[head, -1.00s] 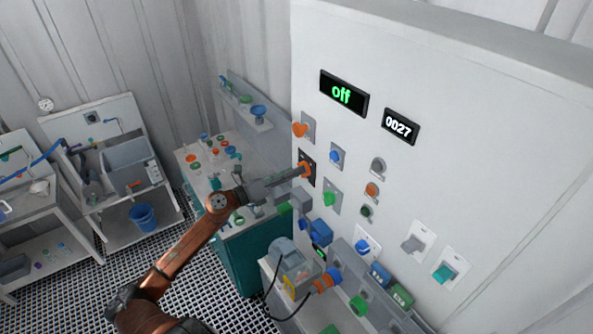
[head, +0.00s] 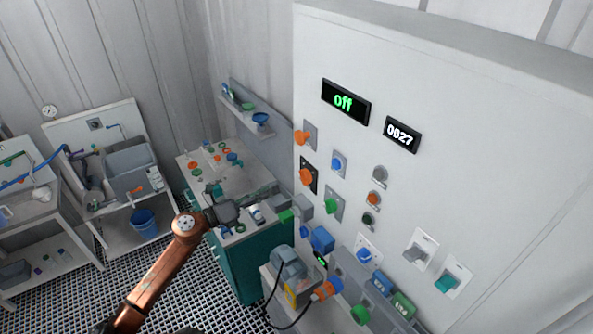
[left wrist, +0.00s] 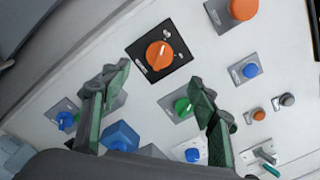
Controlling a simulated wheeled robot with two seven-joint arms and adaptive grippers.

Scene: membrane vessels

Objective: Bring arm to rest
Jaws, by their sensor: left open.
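My left arm comes in from the lower left in the head view, with its left gripper (head: 262,196) held over the small bench, left of the white control panel (head: 480,150). In the left wrist view the two green-grey fingers of the left gripper (left wrist: 160,82) are spread apart with nothing between them. They point toward the panel, below an orange knob on a black plate (left wrist: 160,55). That orange knob (head: 306,176) is clear of the gripper in the head view. My right gripper is not in view.
The panel's displays read "off" (head: 345,101) and "0027" (head: 401,134). Several knobs and switches stick out of the panel. A pump with an orange fitting (head: 326,289) stands below. A teal bench (head: 258,262) lies under the gripper. A sink (head: 131,171) and blue bucket (head: 144,222) stand left.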

